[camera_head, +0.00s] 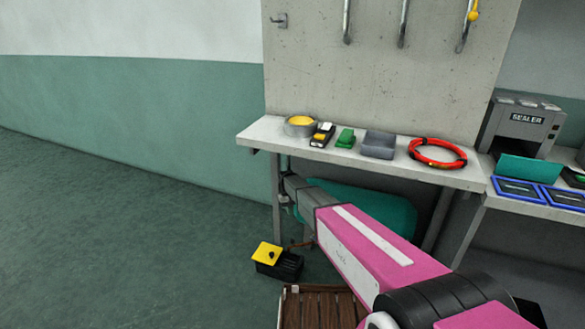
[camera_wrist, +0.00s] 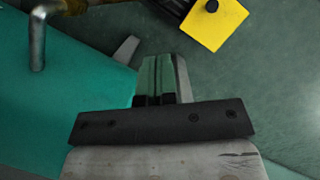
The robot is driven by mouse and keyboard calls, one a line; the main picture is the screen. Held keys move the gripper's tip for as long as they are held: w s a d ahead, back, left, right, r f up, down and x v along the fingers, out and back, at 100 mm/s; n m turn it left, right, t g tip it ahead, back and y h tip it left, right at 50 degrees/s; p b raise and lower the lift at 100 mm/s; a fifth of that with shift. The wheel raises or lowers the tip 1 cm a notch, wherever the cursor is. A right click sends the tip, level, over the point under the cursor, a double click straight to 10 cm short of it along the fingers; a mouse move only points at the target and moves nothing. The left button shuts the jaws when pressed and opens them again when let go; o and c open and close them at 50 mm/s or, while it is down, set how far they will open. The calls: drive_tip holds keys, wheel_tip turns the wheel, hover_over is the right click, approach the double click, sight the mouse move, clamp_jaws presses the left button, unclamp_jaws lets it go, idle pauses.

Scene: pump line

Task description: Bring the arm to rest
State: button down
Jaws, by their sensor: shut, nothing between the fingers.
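My arm reaches from the lower right of the head view, its pink link slanting up and left. My gripper (camera_head: 288,198) is at its far end, below the shelf's front edge and beside a table leg. In the wrist view my gripper (camera_wrist: 160,72) has its fingers together, with nothing between them. A teal body (camera_wrist: 65,95) fills the left of that view, and the fingers overlap its edge in the picture. I cannot tell whether they touch it.
The shelf (camera_head: 262,134) carries a bowl, small items, a grey bin and a red coil (camera_head: 437,153). A yellow-topped black box (camera_head: 278,262) stands on the floor near a wooden pallet (camera_head: 315,308). A sealer (camera_head: 522,125) stands at right. The left floor is clear.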

drive_tip(key=s+d+r+m+t, duration=0.1)
drive_tip(key=s+d+r, duration=0.5)
drive_tip(key=s+d, duration=0.2)
drive_tip(key=s+d+r+m+t, duration=0.1)
drive_tip(key=s+d+r, duration=0.5)
drive_tip(key=s, duration=0.6)
drive_tip(key=s+d+r+m+t+y, duration=0.1)
drive_tip(key=s+d+r+m, duration=0.1)
drive_tip(key=s+d+r, duration=0.4)
drive_tip(key=s+d, duration=0.4)
drive_tip(key=s, duration=0.1)
drive_tip(key=shift+r, duration=0.15)
